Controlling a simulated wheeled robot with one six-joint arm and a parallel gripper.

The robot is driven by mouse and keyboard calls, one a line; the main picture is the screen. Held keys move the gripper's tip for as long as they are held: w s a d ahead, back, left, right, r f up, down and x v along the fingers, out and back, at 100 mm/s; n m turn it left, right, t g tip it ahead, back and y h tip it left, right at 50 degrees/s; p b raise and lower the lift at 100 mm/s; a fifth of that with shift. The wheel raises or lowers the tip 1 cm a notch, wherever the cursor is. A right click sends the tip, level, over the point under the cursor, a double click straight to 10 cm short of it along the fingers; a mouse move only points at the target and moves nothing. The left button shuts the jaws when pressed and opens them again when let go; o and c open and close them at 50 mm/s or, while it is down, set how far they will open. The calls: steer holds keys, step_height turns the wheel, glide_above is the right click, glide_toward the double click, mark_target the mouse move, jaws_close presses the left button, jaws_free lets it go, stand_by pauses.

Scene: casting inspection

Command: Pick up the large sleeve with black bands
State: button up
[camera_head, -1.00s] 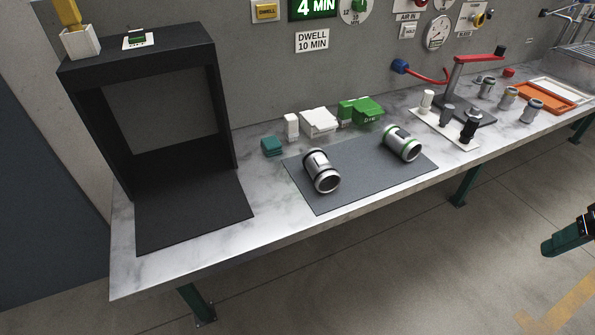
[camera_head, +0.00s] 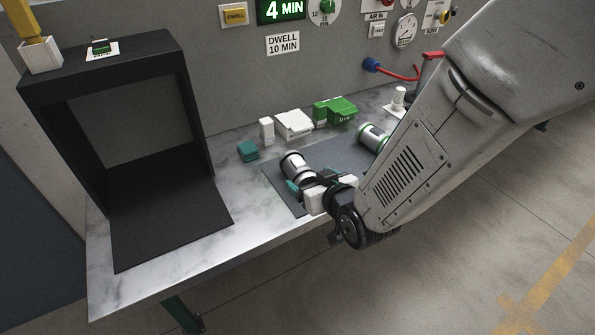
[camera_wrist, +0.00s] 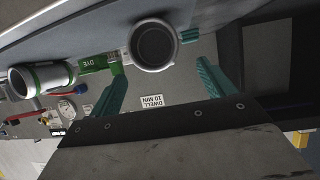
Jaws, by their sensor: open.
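The large sleeve with black bands (camera_head: 294,163) is a silvery cylinder lying on its side on the dark mat (camera_head: 338,152). In the wrist view the sleeve (camera_wrist: 155,45) shows its round, dark open end towards me, at top centre. My gripper (camera_head: 308,181) is close to the sleeve's near end, at the front of the mat. In the wrist view my gripper (camera_wrist: 162,84) has its teal fingers spread wide with nothing between them. The sleeve lies beyond the fingertips, roughly between their lines. In the head view I cannot tell whether a finger touches it.
A green-banded sleeve (camera_head: 371,137) lies to the right on the mat, partly behind my arm. A black booth (camera_head: 35,95) stands at left. A teal block (camera_head: 247,150), white boxes (camera_head: 294,124) and a green DYE box (camera_head: 341,111) stand behind. My arm hides the right bench.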

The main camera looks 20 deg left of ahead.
mark_target(301, 171)
steer(key=x, duration=0.7)
steer(key=shift+w+f, duration=0.15)
steer(key=shift+w, duration=0.2)
steer(key=c, duration=1.7)
